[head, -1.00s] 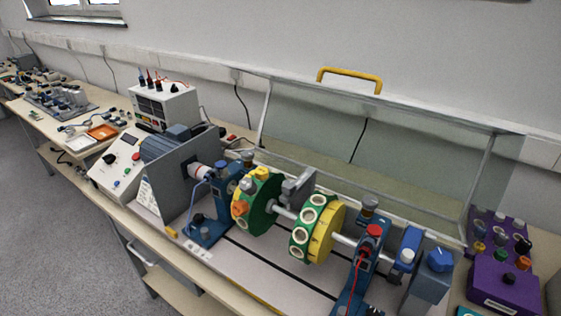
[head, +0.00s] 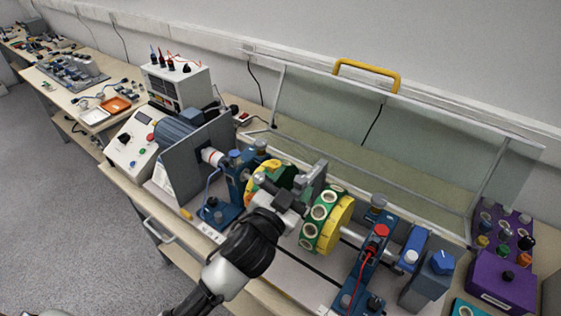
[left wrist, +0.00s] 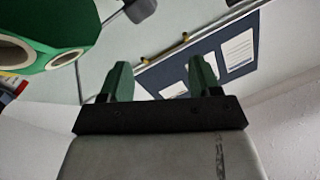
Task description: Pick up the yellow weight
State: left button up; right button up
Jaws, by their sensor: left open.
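The yellow weight (head: 270,165) appears as a small yellow piece at the top of the left green-and-yellow disc (head: 285,174) on the shaft. It is partly hidden, and I cannot separate it clearly from the disc's yellow side. My left gripper (head: 276,190) is in front of this disc and covers much of it. In the left wrist view the left gripper (left wrist: 160,82) has its two green fingertips wide apart with nothing between them. The green disc with white-rimmed holes (left wrist: 45,28) is to their upper left. My right gripper is not in view.
A second yellow-and-green disc (head: 327,222) stands to the right on the same shaft. A grey upright plate (head: 195,165) is to the left, and a blue bearing stand (head: 365,262) to the right. A clear cover with a yellow handle (head: 367,70) rises behind.

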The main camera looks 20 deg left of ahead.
pick_arm(q)
jog(key=w+d+r+m+g+h, duration=0.1)
jog(key=d+r+m+g+h, duration=0.4)
jog(key=d+r+m+h, duration=0.85)
jog(key=m+g+y+p, duration=0.2)
jog(key=m+g+y, duration=1.15)
jog(key=y, duration=0.35)
send_over(275, 161)
jog(key=f, duration=1)
jog(key=shift+s+f, duration=0.2)
jog(key=shift+s, duration=0.05)
notch_tip(275, 161, down, 5)
jog(key=p, duration=0.3)
jog(key=shift+w+r, duration=0.15)
jog(key=shift+f, duration=0.4)
